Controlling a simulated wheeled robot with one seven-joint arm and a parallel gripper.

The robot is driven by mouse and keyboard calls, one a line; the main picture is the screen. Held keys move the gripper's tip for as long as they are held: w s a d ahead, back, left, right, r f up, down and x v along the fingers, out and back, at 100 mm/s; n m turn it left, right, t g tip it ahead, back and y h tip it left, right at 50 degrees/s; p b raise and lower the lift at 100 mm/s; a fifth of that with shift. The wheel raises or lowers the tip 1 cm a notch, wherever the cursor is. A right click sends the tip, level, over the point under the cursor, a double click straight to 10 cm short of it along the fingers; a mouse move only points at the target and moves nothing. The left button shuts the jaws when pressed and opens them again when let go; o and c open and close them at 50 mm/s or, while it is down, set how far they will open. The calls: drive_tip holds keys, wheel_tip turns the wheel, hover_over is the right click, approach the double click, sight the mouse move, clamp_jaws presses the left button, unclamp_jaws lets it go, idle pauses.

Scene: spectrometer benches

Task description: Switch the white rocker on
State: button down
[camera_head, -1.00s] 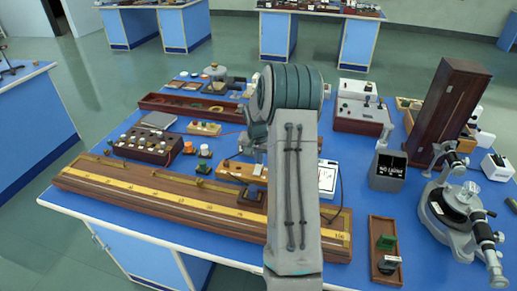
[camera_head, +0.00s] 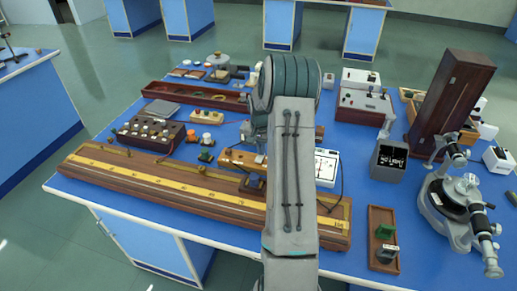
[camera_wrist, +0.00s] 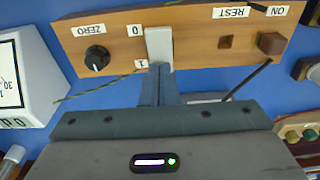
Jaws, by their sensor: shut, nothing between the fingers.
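The wooden panel (camera_wrist: 200,42) fills the upper part of the wrist view, its labels upside down. The white rocker (camera_wrist: 159,43) sits on it, with a "0" label beside its upper part and a "1" label beside its lower end. My gripper (camera_wrist: 161,72) is shut and empty. Its fingertips are at the rocker's lower end, by the "1", and seem to touch or nearly touch it. In the head view the wooden panel (camera_head: 235,157) lies behind the long yellow scale, partly hidden by my arm. The rocker cannot be made out there.
The panel also carries a black ZERO knob (camera_wrist: 97,59) and a brown block (camera_wrist: 271,43) near the ON label. A white-faced meter (camera_head: 326,167) stands beside it. The long wooden scale (camera_head: 170,186) runs along the front. A small tray (camera_head: 383,238) and a spectrometer (camera_head: 458,205) stand at right.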

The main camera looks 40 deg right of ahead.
drive_tip(key=shift+s, duration=0.1)
drive_tip(key=shift+s+a+r, duration=0.25)
drive_tip(key=shift+s+a, duration=0.15)
drive_tip(key=shift+a, duration=0.2)
wheel_tip(320, 180, up, 14)
drive_tip(key=w+d, duration=0.1)
drive_tip(key=shift+d, duration=0.25)
drive_tip(key=shift+w+f, duration=0.1)
idle(0.4)
